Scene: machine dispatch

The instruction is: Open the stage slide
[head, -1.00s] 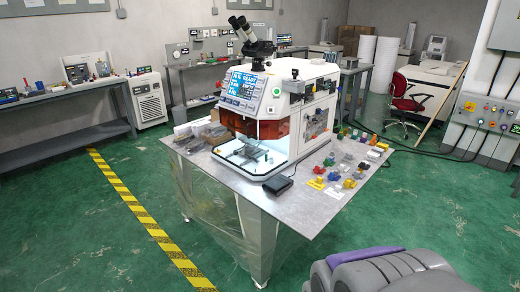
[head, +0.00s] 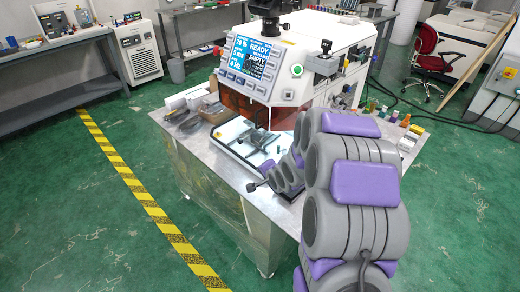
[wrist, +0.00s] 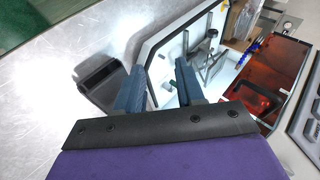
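The white machine (head: 345,55) stands on the metal table with its front bay open below an orange shield (head: 250,113). The grey metal stage (head: 255,138) sits inside the bay on a lit white floor; its metal parts also show in the wrist view (wrist: 212,62). My gripper (wrist: 158,80) is open and empty, its two blue-grey fingers apart at the bay's dark front rim, with the stage beyond them. In the head view my arm reaches from the right to the bay's front and hides part of it. Whether the fingers touch anything cannot be told.
A black box (wrist: 98,78) lies on the table left of my fingers in the wrist view. The table (head: 215,160) has clear bare metal at its front left. Clear bags (head: 190,118) lie left of the machine. Small colourful parts (head: 390,115) stand right of it.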

